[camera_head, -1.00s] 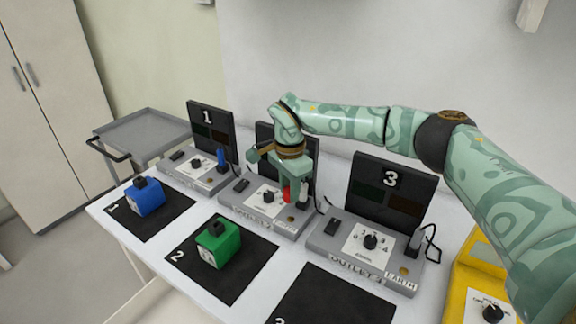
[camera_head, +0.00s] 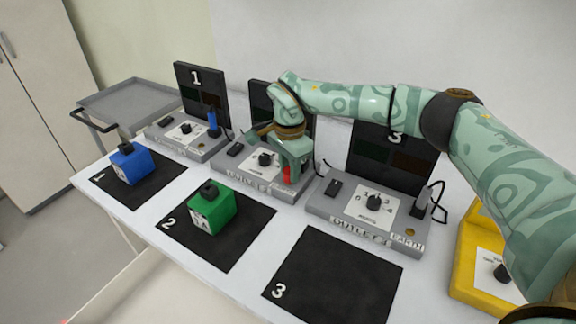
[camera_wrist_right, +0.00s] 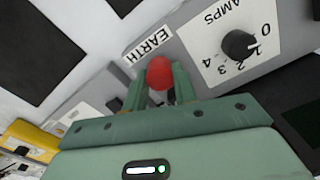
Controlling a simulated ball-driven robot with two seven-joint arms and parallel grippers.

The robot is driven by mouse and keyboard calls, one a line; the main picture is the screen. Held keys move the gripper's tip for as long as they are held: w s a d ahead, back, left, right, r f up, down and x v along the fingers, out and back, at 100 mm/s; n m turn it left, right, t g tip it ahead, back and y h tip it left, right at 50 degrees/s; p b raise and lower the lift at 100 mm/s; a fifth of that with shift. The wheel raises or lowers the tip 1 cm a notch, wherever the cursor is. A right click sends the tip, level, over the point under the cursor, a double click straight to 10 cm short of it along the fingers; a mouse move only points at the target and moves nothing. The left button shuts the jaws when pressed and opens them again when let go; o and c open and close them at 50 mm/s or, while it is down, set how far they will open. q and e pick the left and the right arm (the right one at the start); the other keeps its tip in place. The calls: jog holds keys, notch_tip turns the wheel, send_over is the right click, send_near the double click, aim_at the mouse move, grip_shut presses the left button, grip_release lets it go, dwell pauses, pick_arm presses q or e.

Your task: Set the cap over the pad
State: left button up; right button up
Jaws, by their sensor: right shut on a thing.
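A red cap (camera_head: 287,174) is held between the fingers of my right gripper (camera_head: 293,168), at the right end of the middle grey unit (camera_head: 255,182). In the right wrist view the red cap (camera_wrist_right: 159,73) sits between the two green fingertips, beside the EARTH label (camera_wrist_right: 148,44). The cap is low, close to the unit's top; I cannot tell whether it touches. The middle unit's pad does not show; the cap and fingers cover that spot. My left gripper is not in view.
Grey unit 1 (camera_head: 160,143) stands to the left and grey unit 3 (camera_head: 335,212) to the right, with upright black panels behind. A blue box (camera_head: 131,166) and a green box (camera_head: 212,214) sit on black mats. Mat 3 (camera_head: 340,280) is empty. A yellow unit (camera_head: 470,270) is at right.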

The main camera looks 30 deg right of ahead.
dwell(0.3)
jog(key=shift+f, duration=0.45)
jog(key=o, duration=1)
jog(key=shift+r, duration=0.1)
notch_tip(320, 180, up, 16)
jog(key=p, duration=0.4)
